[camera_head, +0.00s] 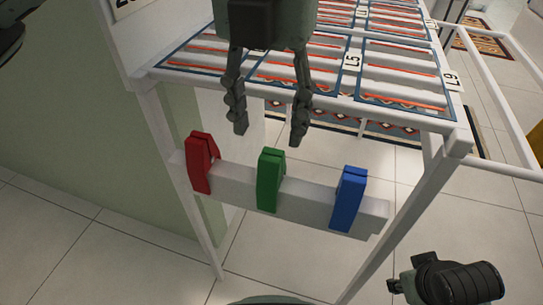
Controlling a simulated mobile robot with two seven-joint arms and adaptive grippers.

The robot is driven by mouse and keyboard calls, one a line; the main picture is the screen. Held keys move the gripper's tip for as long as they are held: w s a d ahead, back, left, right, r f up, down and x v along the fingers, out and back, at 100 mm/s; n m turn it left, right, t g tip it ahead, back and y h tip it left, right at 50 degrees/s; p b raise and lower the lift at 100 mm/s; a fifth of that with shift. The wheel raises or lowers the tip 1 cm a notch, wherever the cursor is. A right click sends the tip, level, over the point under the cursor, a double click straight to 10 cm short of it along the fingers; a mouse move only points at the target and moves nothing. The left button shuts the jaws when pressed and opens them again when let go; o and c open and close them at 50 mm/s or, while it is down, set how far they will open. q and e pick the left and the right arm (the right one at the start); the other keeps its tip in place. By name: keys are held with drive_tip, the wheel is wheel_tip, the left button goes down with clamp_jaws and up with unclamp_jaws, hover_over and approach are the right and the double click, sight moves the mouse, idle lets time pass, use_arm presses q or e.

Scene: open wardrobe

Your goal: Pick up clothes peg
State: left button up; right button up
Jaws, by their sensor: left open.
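Three clothes pegs are clipped on a white horizontal bar (300,207) at the front of the wardrobe frame. The red peg (201,163) is at the left, the green peg (269,180) in the middle and the blue peg (348,199) at the right. My left gripper (269,136) points down from the top of the picture. Its two fingers are spread with nothing between them. In the picture the fingertips are just above the green peg, one to each side of it and apart from it. The depth of this gap is hard to tell.
A slatted white shelf (400,78) with blue-edged, labelled sections lies behind the fingers. White posts (400,215) stand at both ends of the bar. A pale green wall panel (80,130) is at the left. Tiled floor (110,265) is open in front.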

sight(272, 155)
use_arm(q)
drive_tip(key=f, duration=0.6)
drive_tip(key=shift+s+d+f, duration=0.2)
drive_tip(key=shift+s+f, duration=0.15)
drive_tip(key=shift+f, duration=0.05)
drive_tip(key=shift+c, duration=0.7)
drive_tip(key=c, duration=0.9)
use_arm(e)
drive_tip(key=shift+s+f, duration=0.15)
drive_tip(key=shift+f, duration=0.05)
